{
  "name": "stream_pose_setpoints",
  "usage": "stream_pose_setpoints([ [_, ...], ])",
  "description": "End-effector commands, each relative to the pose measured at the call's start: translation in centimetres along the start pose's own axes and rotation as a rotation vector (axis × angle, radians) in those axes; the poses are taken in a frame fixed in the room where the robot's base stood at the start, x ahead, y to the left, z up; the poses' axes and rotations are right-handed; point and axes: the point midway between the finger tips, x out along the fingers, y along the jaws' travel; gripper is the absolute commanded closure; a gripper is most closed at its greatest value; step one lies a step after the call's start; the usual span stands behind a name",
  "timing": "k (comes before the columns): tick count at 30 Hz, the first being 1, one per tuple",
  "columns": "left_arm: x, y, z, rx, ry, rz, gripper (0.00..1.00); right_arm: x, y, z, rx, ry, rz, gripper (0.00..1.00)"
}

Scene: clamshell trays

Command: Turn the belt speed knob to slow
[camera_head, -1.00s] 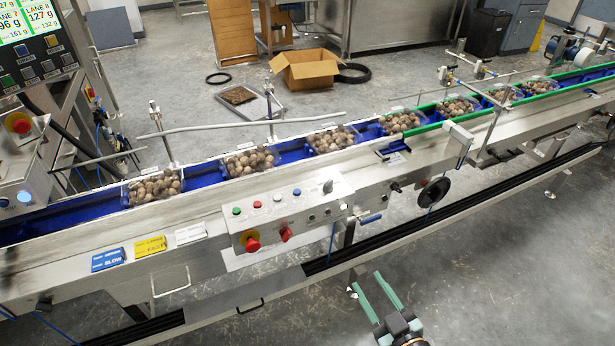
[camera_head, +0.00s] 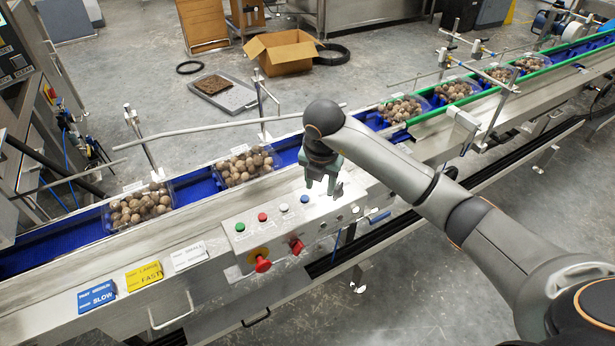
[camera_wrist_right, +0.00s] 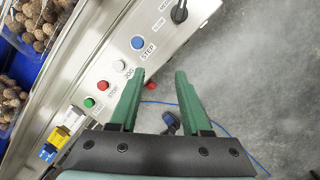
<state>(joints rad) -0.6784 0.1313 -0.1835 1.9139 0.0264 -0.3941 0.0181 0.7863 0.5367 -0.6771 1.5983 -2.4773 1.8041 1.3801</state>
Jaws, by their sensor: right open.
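The belt speed knob (camera_wrist_right: 179,13) is a black pointer knob at the top edge of the right wrist view, partly cut off. A SLOW label (camera_wrist_right: 165,24) is printed beside it, and the knob's exact setting cannot be told. In the head view my right gripper (camera_head: 321,188) hangs over the right part of the control panel (camera_head: 275,225) and mostly hides the knob. In the right wrist view its two green fingers (camera_wrist_right: 160,74) are apart with nothing between them. The knob lies beyond the fingertips, apart from them. My left gripper is out of view.
The panel carries a blue STEP button (camera_wrist_right: 138,43), a white button (camera_head: 284,208), a red button (camera_head: 262,217), a green button (camera_head: 240,227) and a red mushroom button (camera_head: 263,265). Clear trays of brown produce (camera_head: 138,207) sit on the blue belt behind.

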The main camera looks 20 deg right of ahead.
Motion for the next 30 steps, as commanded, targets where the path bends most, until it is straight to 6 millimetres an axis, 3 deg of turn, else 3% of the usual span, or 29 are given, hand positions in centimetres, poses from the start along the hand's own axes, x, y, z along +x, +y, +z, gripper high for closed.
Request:
stream_pose_setpoints([
  [1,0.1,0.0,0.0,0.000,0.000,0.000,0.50,-0.9,-0.9,2.0,0.045,-0.068,-0.048,0.53],
  [3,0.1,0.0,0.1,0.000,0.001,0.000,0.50,-1.9,-1.8,3.7,0.095,-0.131,-0.093,0.53],
  [8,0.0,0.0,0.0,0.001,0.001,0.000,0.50,-2.1,-2.7,5.1,0.138,-0.178,-0.132,0.53],
  [24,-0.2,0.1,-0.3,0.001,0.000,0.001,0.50,7.5,-3.9,6.5,0.133,-0.173,-0.130,0.53],
  [30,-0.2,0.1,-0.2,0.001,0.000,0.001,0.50,9.3,-4.1,6.8,0.132,-0.174,-0.127,0.53],
])
